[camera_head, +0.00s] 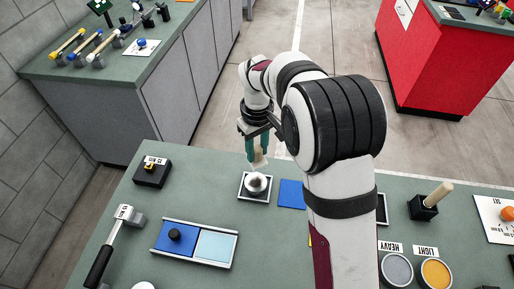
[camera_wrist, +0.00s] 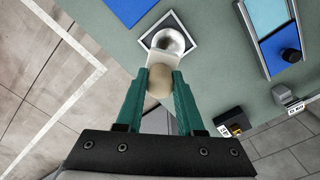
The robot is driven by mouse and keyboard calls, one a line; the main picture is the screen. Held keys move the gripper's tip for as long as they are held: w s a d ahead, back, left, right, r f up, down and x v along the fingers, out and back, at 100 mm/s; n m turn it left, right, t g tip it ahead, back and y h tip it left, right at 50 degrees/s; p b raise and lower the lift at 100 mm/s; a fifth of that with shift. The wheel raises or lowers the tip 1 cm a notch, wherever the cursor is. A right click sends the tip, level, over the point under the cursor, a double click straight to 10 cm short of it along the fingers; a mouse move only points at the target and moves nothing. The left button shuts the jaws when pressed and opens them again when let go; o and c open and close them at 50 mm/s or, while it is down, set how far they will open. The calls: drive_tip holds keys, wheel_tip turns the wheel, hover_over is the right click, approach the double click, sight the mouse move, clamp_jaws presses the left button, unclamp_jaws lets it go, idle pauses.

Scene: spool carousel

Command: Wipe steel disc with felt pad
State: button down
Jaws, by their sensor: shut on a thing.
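The round, shiny steel disc (camera_head: 256,184) sits in a square white-edged frame (camera_head: 241,195) on the green table. In the wrist view the disc (camera_wrist: 169,41) lies just beyond my fingertips. My gripper (camera_head: 256,152) is above the far side of the disc, fingers pointing down. Its teal fingers are shut on a tan rounded handle (camera_wrist: 160,79) with a whitish felt pad (camera_wrist: 165,60) at its far end. The pad overlaps the disc's near edge in the wrist view. I cannot tell whether they touch.
A blue square (camera_head: 291,194) lies right of the frame. A two-blue-panel tray (camera_head: 235,250) with a black knob (camera_head: 174,235) is at front left. A black box (camera_head: 152,172) and a black-handled tool (camera_head: 100,265) are farther left. Labelled cups (camera_head: 397,269) stand right of my arm.

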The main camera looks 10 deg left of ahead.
sight(257, 164)
wheel_tip(257, 164, down, 6)
drive_tip(key=shift+r, duration=0.1)
drive_tip(key=shift+s+f, duration=0.25)
drive_tip(key=shift+s, duration=1.65)
drive_tip(key=shift+w, duration=1.95)
drive_tip(key=shift+r, duration=4.1)
drive_tip(key=shift+s, duration=0.1)
